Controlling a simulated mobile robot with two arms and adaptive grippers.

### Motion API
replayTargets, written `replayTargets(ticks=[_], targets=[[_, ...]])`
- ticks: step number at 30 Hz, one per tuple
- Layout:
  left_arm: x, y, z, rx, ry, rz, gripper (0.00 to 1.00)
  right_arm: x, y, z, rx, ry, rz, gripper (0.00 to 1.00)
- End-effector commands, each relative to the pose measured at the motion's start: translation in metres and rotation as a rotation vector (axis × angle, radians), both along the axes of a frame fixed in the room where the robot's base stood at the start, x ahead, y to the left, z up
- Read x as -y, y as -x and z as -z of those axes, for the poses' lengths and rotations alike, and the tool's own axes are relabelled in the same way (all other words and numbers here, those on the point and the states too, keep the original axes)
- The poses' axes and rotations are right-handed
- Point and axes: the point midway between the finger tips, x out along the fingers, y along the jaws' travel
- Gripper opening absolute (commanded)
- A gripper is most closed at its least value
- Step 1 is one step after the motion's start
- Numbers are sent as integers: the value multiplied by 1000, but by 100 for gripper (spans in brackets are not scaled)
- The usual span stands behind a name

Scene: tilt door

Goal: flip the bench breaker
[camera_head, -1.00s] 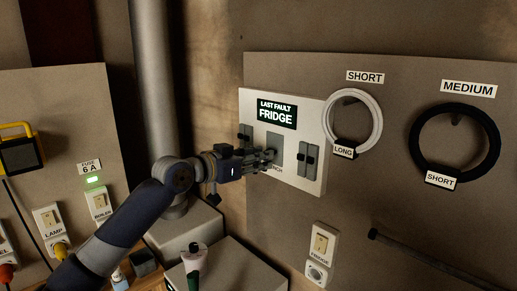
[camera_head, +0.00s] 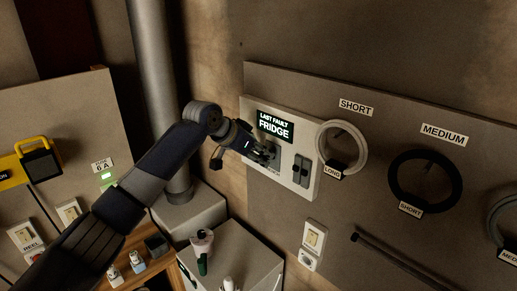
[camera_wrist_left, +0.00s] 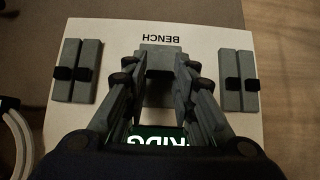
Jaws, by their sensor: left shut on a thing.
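A white breaker panel (camera_head: 312,118) hangs on the wall, with a screen (camera_head: 275,127) reading "LAST FAULT FRIDGE". The bench breaker (camera_wrist_left: 160,57) is in the panel's middle, a grey block beside the upside-down "BENCH" label in the left wrist view. My left gripper (camera_head: 264,154) reaches it from the left and above. My right gripper is not in view.
Cable rings, including a white one (camera_head: 363,150) and a black one (camera_head: 393,190), hang right of the panel. A grey cabinet (camera_head: 245,250) stands below. A vertical pipe (camera_head: 155,90) runs behind my left arm.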

Motion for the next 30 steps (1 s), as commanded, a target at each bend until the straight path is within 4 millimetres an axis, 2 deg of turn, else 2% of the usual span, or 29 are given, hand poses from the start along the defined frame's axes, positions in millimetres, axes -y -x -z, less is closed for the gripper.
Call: replayTargets(ticks=[9, 25, 26, 27, 28, 30], targets=[[2, -2, -4, -69, -69, 0, 1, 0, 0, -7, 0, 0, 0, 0], [3, -2, -4, -81, -80, 1, 1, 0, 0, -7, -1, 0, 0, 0], [3, -2, -4, -80, -79, 1, 31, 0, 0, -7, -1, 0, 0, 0], [3, -2, -4, -80, -79, 1, 40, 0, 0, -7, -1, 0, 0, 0], [3, -2, -4, -80, -79, 1, 45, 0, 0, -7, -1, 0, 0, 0], [3, -2, -4, -80, -79, 1, 45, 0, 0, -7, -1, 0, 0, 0]])
